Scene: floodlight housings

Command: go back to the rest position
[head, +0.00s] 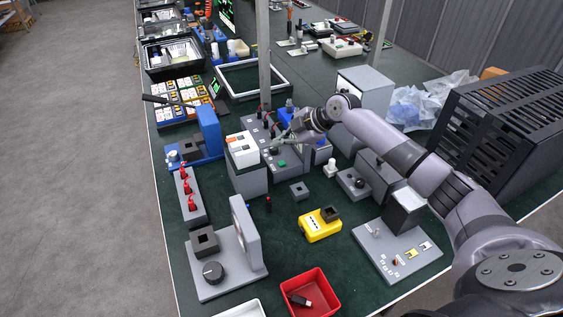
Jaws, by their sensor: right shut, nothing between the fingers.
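My right arm comes in from the right edge and reaches over the middle of the bench. My right gripper (277,147) is small in the head view, shut with nothing held. It is over or close to the grey control box (284,164) with a green button, just right of the white-topped grey box (243,150). I cannot tell whether it touches the box. My left gripper does not show.
The dark green bench (250,230) is crowded. Near the front are a yellow box (320,232), a red tray (331,307) holding a small black item, and a grey fixture with a black knob (232,280). A large black slatted housing (500,125) stands at the right. A grey post (264,60) rises behind.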

